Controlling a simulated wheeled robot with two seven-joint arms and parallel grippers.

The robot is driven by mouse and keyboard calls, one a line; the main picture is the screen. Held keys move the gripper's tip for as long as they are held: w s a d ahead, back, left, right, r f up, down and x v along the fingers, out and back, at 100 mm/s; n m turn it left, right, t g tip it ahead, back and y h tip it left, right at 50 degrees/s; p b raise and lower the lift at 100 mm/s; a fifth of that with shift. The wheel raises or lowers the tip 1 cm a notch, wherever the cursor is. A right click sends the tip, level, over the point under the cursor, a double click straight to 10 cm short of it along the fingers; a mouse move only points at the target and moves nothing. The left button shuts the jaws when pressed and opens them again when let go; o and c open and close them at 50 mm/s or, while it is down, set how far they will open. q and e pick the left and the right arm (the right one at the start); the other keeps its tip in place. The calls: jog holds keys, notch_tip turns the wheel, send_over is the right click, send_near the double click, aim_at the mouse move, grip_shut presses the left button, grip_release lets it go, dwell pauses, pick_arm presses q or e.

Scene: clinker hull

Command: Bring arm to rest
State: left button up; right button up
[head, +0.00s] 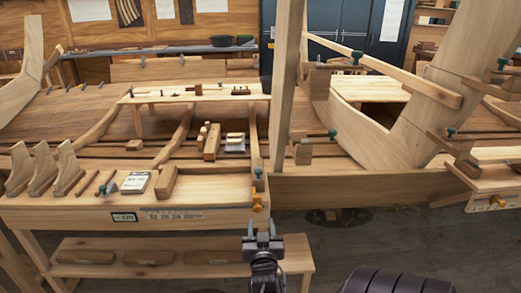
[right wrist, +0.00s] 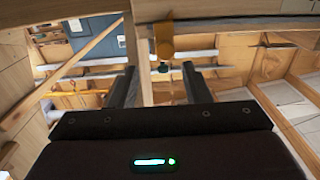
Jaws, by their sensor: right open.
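My right gripper (head: 263,243) is low in the middle of the head view, in front of the bench's right front corner. Its two fingers stand apart in the right wrist view (right wrist: 159,88), with nothing held between them. An orange clamp (head: 256,202) on the bench corner is just beyond the fingertips. It also shows in the right wrist view (right wrist: 164,40), apart from the fingers. My left gripper is in neither view.
The wooden workbench (head: 225,190) carries a white booklet (head: 135,182), blocks and several curved brackets. A low shelf (head: 180,250) with planks lies below. The hull's planking (head: 370,187) runs behind to the right. The grey floor (head: 400,235) at right is mostly clear.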

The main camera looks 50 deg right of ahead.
dwell(0.5)
jog(key=s+a+f+n+g+y, duration=0.1)
jog(key=s+a+f+n+y, duration=0.3)
jog(key=f, duration=0.8)
jog(key=a+f+n+g+y+b, duration=0.15)
jog(key=a+f, duration=0.45)
jog(key=f, duration=0.6)
jog(key=s+a+f+n+g+y, duration=0.1)
jog(key=s+a+f+n+y, duration=0.3)
jog(key=f, duration=0.8)
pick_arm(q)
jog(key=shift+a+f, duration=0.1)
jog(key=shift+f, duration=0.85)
pick_arm(e)
jog(key=s+a+f+n+g+y, duration=0.1)
jog(key=s+a+f, duration=0.3)
jog(key=s, duration=0.4)
jog(key=s+a+f+n+g+y, duration=0.1)
jog(key=s+a+f+g+y, duration=0.1)
jog(key=s+f, duration=0.5)
jog(key=s+a+f+n+g+y, duration=0.1)
jog(key=s+a+f+g, duration=0.3)
jog(key=s+a, duration=0.3)
jog(key=shift+s+f, duration=0.9)
jog(key=shift+s, duration=0.25)
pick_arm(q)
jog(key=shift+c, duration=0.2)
pick_arm(e)
jog(key=shift+c, duration=0.2)
